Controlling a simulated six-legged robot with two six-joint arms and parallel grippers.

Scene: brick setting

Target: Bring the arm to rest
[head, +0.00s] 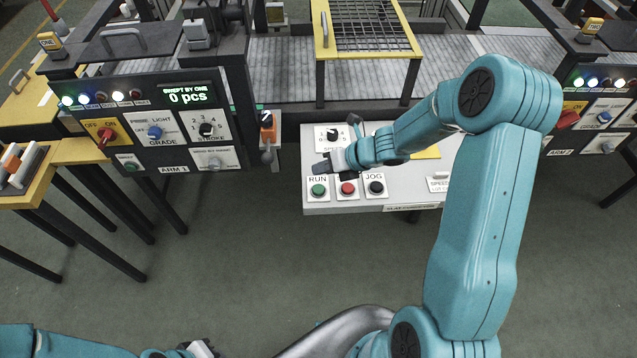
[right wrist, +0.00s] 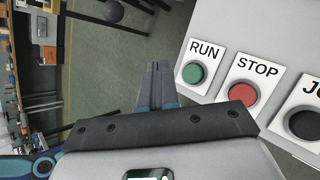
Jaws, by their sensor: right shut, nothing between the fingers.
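My right arm (head: 490,220) rises from the bottom and bends over to the left above the white control panel. Its gripper (head: 328,166) is near the panel's left edge, above the green RUN button (head: 319,190) in the picture. In the right wrist view the fingers (right wrist: 154,84) are together with nothing between them, left of the green button (right wrist: 193,73). I cannot tell the gripper's height over the panel. My left arm (head: 55,342) shows at the bottom left, with a grey part at its end (head: 200,348); its fingers cannot be made out.
The panel (head: 420,185) also has a red STOP button (right wrist: 242,93), a black JOG button (head: 376,188) and a speed knob (head: 332,135). The ARM 1 console (head: 150,125) stands left, reading 0 pcs. A conveyor (head: 285,70) lies behind. Open floor (head: 240,250) is in front.

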